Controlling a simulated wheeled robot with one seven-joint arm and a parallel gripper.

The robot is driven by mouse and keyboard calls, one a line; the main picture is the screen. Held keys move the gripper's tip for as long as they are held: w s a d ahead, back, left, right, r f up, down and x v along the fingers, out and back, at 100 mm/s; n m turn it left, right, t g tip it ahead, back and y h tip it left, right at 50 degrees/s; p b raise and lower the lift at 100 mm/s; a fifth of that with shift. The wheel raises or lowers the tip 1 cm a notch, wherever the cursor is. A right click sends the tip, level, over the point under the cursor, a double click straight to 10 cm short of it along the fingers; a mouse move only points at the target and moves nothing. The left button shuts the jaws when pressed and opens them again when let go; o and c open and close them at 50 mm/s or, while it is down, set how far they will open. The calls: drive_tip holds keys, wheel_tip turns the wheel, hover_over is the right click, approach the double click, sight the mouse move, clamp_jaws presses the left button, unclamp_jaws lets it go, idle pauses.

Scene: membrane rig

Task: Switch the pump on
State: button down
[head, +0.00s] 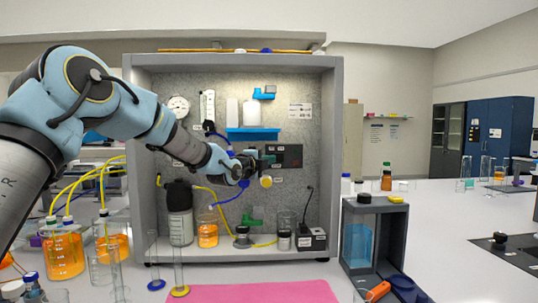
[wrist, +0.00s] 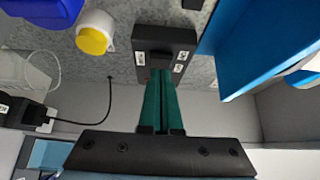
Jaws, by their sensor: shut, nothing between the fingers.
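A dark switch panel (head: 289,155) with small pale labels is fixed to the speckled back wall of the rig. It also shows in the wrist view (wrist: 176,40), with a raised black block on its face. My gripper (head: 268,160) reaches in front of the panel's left part and hides some of it. In the wrist view, the green fingers of my gripper (wrist: 160,72) are together, empty, with their tips overlapping the panel's near edge. I cannot tell whether they touch it. The switch's position is not readable. A black box (head: 312,239) with pale labels and a cable stands on the rig floor.
A blue shelf (head: 252,134) with white containers is close beside the panel, large in the wrist view (wrist: 262,45). A yellow-capped white fitting (wrist: 95,33) sticks out near my fingers. Bottles and an orange beaker (head: 208,235) crowd the rig floor. A pink mat (head: 255,292) lies in front.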

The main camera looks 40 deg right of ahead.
drive_tip(key=shift+w+d, duration=0.15)
drive_tip(key=shift+w, duration=0.2)
drive_tip(key=shift+w+d+b, duration=0.1)
drive_tip(key=shift+w+b, duration=0.35)
drive_tip(key=shift+b, duration=0.35)
